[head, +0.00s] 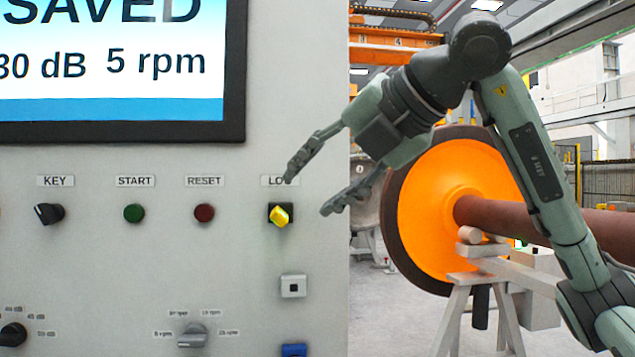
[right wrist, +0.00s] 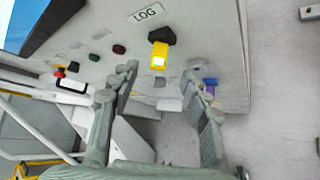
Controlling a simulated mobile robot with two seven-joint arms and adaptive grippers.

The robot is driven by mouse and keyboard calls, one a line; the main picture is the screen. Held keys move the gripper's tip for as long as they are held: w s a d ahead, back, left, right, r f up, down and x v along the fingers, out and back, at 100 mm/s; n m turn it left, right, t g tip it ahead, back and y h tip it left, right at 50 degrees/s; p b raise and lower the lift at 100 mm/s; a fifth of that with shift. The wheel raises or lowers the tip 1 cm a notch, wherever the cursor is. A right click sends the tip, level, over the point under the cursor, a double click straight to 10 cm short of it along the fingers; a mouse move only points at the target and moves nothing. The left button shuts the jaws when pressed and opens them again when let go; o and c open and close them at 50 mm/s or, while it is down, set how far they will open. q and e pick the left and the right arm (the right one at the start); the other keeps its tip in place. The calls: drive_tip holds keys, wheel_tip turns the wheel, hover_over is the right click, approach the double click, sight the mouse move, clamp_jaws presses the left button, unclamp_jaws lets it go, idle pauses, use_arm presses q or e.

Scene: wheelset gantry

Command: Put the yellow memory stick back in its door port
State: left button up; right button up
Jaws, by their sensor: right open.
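The yellow memory stick (head: 280,215) sits in the dark door port (head: 274,207) under the LOG label on the grey panel. In the right wrist view the yellow stick (right wrist: 159,55) juts out of the black port (right wrist: 162,35), ahead of the fingers. My right gripper (head: 308,197) is open and empty, just right of the stick in the head view and apart from it. In the right wrist view its two fingers (right wrist: 167,88) are spread wide with nothing between them. My left gripper is in neither view.
The panel has a KEY switch (head: 49,213), a green START button (head: 134,213), a red RESET button (head: 204,212), a lower selector knob (head: 192,335), a white square socket (head: 293,286) and a blue part (head: 294,350). An orange wheel (head: 450,215) on its axle stands behind my right arm.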

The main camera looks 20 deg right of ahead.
sight(283, 215)
drive_tip(key=x, duration=0.6)
drive_tip(key=shift+a, duration=0.1)
drive_tip(key=shift+w+a+f+p, duration=0.2)
drive_tip(key=shift+w+f+p, duration=0.15)
drive_tip(key=shift+w, duration=0.2)
drive_tip(key=c, duration=0.6)
clamp_jaws()
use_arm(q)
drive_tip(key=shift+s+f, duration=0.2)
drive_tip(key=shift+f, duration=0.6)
use_arm(e)
drive_tip(key=shift+s+a+f, duration=0.1)
drive_tip(key=shift+s, duration=0.15)
use_arm(q)
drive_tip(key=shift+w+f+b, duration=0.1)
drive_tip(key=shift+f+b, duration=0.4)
drive_tip(key=shift+b, duration=0.15)
use_arm(e)
drive_tip(key=shift+s+a+f, duration=0.1)
drive_tip(key=shift+s+a, duration=0.25)
drive_tip(key=shift+s, duration=0.55)
drive_tip(key=shift+s+a, duration=0.3)
drive_tip(key=shift+s, duration=0.65)
